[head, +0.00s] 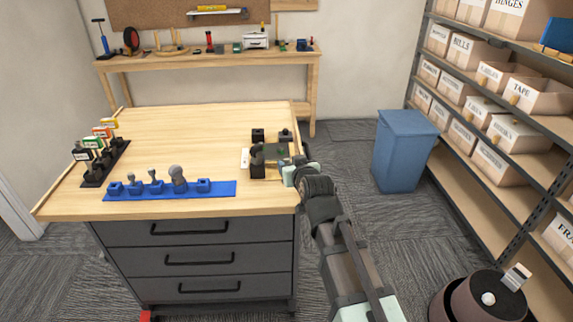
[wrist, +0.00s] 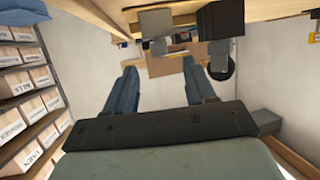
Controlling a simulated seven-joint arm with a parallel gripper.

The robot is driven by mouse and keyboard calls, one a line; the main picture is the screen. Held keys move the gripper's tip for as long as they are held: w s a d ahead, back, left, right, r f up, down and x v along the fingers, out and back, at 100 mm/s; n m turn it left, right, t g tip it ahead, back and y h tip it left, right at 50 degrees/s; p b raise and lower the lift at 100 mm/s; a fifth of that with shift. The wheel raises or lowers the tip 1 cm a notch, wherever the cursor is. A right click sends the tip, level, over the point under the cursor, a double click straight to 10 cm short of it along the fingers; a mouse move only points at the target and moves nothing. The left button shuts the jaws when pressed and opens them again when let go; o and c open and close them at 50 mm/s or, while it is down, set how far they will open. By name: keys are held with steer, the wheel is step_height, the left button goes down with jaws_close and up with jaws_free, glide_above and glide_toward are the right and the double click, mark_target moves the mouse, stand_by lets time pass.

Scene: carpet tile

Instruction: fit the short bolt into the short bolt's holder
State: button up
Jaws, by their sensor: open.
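My gripper (head: 273,159) is at the table's right edge, among a small cluster of dark blocks. In the wrist view its two fingers (wrist: 160,78) are apart, with nothing between them. A blue rack (head: 222,190) with several square sockets lies along the table's front. Grey round-headed bolts of different sizes stand upright in it: a small one (head: 132,178), a thin one (head: 153,174) and a large one (head: 178,173). The rack's end sockets, left (head: 115,188) and right (head: 204,186), look empty. I cannot tell for sure which bolt or holder is the short one.
Dark blocks (head: 258,135) stand near my gripper; the wrist view shows a dark block (wrist: 220,18) beyond the right finger. A black stand (head: 103,165) with coloured boxes is at the table's left. The table's middle is clear. A blue bin (head: 404,150) stands right of the table.

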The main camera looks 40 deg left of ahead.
mark_target(287, 160)
steer(key=x, duration=0.4)
steer(key=shift+f, duration=0.1)
steer(key=shift+c, duration=0.3)
jaws_close()
